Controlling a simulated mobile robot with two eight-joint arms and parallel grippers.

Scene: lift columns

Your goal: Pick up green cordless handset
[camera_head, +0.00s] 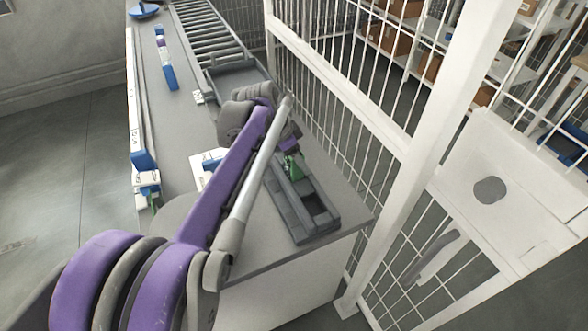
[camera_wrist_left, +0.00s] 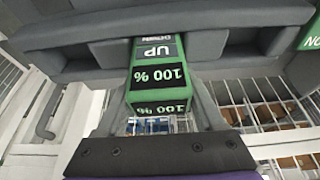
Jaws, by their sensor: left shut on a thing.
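The green handset (camera_wrist_left: 160,76) has black panels reading "100 %" and a grey one reading "UP". It sits between the fingers of my left gripper (camera_wrist_left: 158,108) in the left wrist view. In the head view a small part of the green handset (camera_head: 294,168) shows below my purple arm, at the far end of a dark grey tray (camera_head: 305,228). My left gripper is shut on the handset. In the wrist view the handset's far end is at the grey tray (camera_wrist_left: 70,40); whether it is clear of the tray I cannot tell. My right gripper is not in view.
A grey workbench (camera_head: 340,190) runs along a white wire fence (camera_head: 350,140) on the right. Blue and white items (camera_head: 145,172) lie at its left edge, and a roller conveyor (camera_head: 215,32) is at the back. Another green piece (camera_wrist_left: 311,35) shows at the wrist view's right edge.

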